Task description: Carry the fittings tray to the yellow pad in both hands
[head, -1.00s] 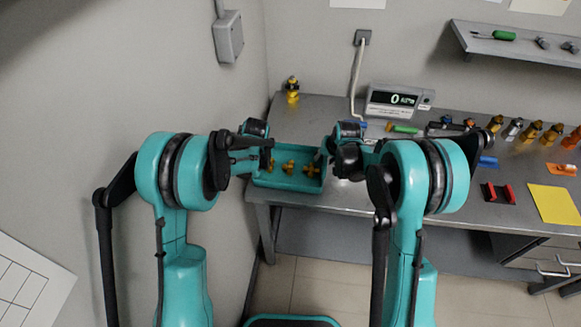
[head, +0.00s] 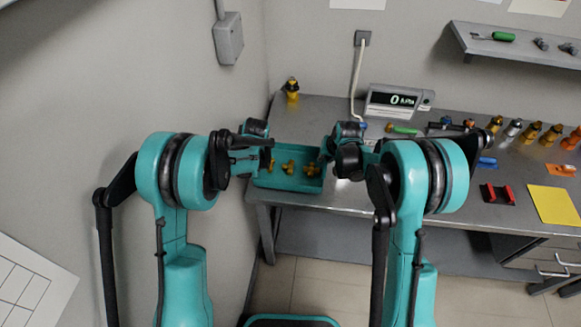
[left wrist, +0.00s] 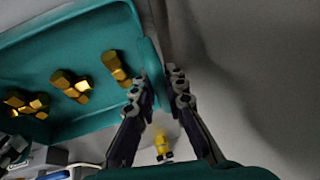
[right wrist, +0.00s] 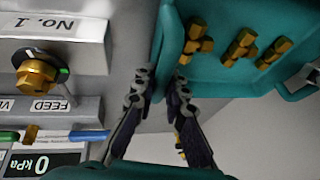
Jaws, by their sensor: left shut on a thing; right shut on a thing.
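The teal fittings tray (head: 288,184) is at the left end of the grey bench, with several brass fittings (head: 287,168) inside. I cannot tell whether its underside touches the bench. My left gripper (left wrist: 160,80) is shut on the tray's left end wall, one finger inside and one outside. My right gripper (right wrist: 161,80) is shut on the opposite end wall in the same way. In the head view my arms partly hide both tray ends. The yellow pad (head: 554,204) lies bare at the bench's right front, far from the tray.
Between tray and pad are a red and black holder (head: 497,194) and a blue piece (head: 487,162). A pressure readout (head: 398,100) and a green-handled tool (head: 402,129) are behind. Several fittings stand along the back right. A wall (head: 130,80) is close on the left.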

